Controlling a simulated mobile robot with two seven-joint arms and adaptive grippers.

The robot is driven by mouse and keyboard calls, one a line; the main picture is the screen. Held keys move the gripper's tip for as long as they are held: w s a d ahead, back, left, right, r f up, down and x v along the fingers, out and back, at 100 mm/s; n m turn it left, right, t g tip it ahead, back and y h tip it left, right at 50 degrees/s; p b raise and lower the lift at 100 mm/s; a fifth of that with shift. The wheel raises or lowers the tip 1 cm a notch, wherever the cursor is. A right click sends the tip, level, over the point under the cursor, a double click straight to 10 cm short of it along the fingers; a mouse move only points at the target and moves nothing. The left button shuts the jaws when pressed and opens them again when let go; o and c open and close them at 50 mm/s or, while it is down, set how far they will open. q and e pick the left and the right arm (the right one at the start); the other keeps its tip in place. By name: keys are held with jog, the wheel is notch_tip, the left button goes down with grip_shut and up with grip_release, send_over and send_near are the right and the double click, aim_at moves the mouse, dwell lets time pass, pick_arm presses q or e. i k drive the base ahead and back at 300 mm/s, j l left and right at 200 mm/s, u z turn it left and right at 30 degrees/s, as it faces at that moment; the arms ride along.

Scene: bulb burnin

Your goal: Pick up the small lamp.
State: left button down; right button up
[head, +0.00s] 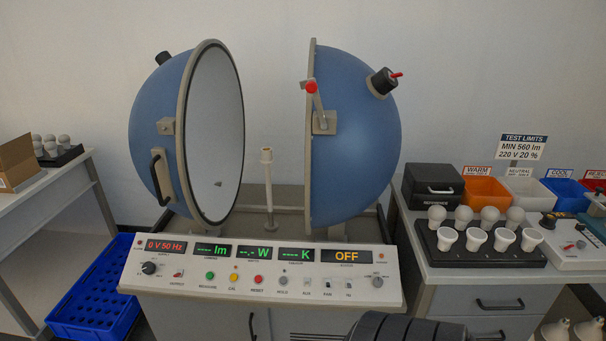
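Several lamps stand base down in a black rack (480,258) on the right bench. The back row has round frosted bulbs (489,215); the front row has white flat-topped reflector lamps (504,239). More small round bulbs (50,146) stand in a dark rack on the left table. Larger white lamps (556,329) show low at the right, partly cut off. I cannot tell which one is the small lamp. A dark ribbed part at the bottom edge looks like my own arm. Neither gripper's fingers are in view.
An opened blue sphere (352,140) with a white lamp post (267,190) stands behind a control panel (262,275) reading OFF. A black reference box (432,188) and sorting bins, including an orange one (486,193), sit behind the rack. A blue crate (92,300) is at lower left.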

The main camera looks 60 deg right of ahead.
aim_at(446, 236)
jog(key=z, duration=2.95)
